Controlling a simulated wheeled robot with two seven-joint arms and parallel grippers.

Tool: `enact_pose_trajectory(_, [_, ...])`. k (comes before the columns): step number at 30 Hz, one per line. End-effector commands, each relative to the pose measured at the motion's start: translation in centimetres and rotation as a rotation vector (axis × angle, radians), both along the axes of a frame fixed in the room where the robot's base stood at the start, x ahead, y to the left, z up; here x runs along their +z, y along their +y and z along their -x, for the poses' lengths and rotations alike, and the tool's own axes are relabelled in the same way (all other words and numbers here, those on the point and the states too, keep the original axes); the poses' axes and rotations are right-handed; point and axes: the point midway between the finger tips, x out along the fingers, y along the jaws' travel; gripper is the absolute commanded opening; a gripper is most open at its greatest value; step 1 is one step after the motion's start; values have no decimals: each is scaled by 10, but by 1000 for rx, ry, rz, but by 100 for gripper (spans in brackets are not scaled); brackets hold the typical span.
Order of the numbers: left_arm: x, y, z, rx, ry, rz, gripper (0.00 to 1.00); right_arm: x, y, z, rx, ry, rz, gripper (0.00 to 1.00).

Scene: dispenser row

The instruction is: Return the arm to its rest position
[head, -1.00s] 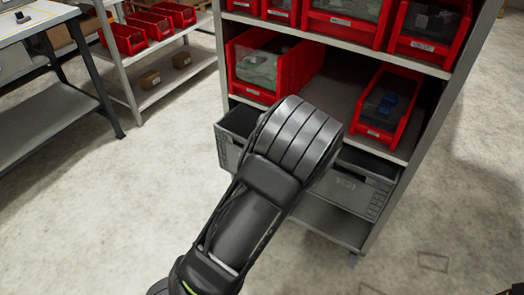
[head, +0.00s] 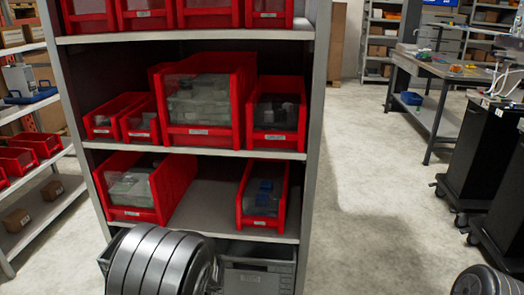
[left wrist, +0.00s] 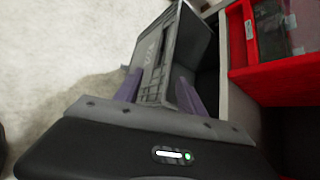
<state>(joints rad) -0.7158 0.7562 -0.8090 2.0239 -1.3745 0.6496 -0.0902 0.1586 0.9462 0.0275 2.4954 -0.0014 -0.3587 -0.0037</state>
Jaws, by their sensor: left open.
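My left arm's ribbed dark link rises at the bottom left of the head view, in front of the shelf rack (head: 190,40). The left gripper itself is out of the head view. In the left wrist view my left gripper (left wrist: 159,82) is open, its two purple fingers apart. A grey crate (left wrist: 178,60) lies beyond and between the fingers in that picture. I cannot tell whether they touch it. Grey crates also show low in the rack in the head view (head: 258,278), partly hidden by my arm. My right gripper is not in view.
Red bins stand on the rack shelves, one with grey contents (head: 205,105) and one with a blue item (head: 262,195). A shelf with red bins (head: 35,145) is at the left. A workbench (head: 440,80) and black cabinets (head: 480,150) are at the right. Open floor (head: 365,200) lies between.

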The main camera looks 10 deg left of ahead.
Motion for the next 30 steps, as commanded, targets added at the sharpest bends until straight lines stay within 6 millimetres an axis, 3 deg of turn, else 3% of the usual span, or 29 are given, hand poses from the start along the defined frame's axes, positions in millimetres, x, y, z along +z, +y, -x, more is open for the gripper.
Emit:
enact_pose_trajectory(5, [-38, -12, 28, 60, 52, 126, 47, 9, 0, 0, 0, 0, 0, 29])
enact_pose_trajectory(8, [-76, -31, 62, 137, 102, 266, 47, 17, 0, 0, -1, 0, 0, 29])
enact_pose_trajectory(11, [-118, -64, 109, 264, 155, 463, 47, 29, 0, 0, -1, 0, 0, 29])
enact_pose_trajectory(15, [-161, -139, 187, 553, 195, 800, 47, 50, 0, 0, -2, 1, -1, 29])
enact_pose_trajectory(18, [-166, -201, 234, 846, 168, 1035, 47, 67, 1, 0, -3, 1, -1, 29])
enact_pose_trajectory(21, [-157, -245, 258, 1130, 93, 1192, 47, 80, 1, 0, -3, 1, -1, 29])
enact_pose_trajectory(24, [-148, -265, 267, 1327, 14, 1261, 47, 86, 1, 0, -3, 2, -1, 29])
enact_pose_trajectory(30, [-143, -274, 271, 1463, -53, 1290, 47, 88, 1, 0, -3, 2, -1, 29])
